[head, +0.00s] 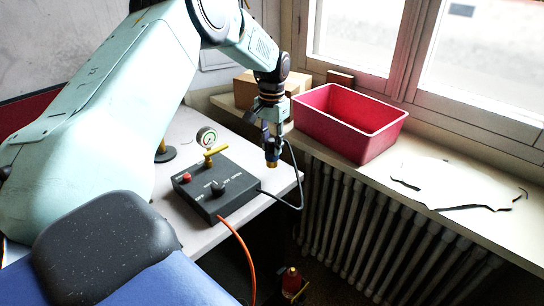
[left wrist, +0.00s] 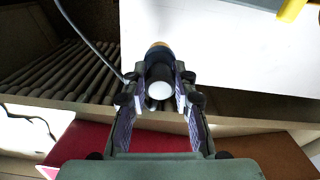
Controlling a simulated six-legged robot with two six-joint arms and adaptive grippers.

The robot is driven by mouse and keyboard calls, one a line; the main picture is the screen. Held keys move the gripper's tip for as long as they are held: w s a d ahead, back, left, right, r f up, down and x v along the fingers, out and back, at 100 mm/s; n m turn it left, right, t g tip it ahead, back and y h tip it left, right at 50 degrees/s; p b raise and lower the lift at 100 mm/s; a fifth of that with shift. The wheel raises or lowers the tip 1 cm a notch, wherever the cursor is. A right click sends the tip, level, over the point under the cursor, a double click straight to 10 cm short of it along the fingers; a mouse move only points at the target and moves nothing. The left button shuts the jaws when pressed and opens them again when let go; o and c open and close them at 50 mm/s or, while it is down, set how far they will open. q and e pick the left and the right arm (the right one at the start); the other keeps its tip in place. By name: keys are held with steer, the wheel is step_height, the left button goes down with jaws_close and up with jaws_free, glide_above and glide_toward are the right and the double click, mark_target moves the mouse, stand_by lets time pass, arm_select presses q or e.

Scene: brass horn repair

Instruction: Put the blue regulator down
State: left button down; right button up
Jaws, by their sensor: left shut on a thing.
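The blue regulator (head: 272,151) is a small dark blue cylinder with a brass tip, hanging upright in my left gripper (head: 271,132). In the left wrist view the regulator (left wrist: 159,68) shows end-on, with a pale round end and a brass rim, between the two fingers of my left gripper (left wrist: 160,95). The fingers are shut on it. A thin dark cable (head: 299,190) runs from the black control box up close to the regulator; whether it joins is unclear. My right gripper is not in view.
The black control box (head: 216,185), with knobs, gauge and yellow handle, stands on the pale table (head: 196,238). A red bin (head: 349,122) and cardboard box (head: 244,88) stand on the windowsill (head: 420,205). The radiator (head: 375,230) is below. A red-and-yellow object (head: 291,281) is low down.

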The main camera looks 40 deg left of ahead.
mark_target(272, 151)
arm_select(q)
steer(key=f, duration=0.2)
steer(key=shift+s+d+f, duration=0.15)
steer(key=shift+s+f, duration=0.05)
steer(key=shift+f, duration=0.2)
steer(key=shift+w+f, duration=0.2)
steer(key=shift+f, duration=0.2)
steer(key=shift+f, duration=0.1)
steer(key=c, duration=1.3)
jaws_free()
steer(key=shift+s, duration=0.15)
steer(key=shift+o, duration=1.1)
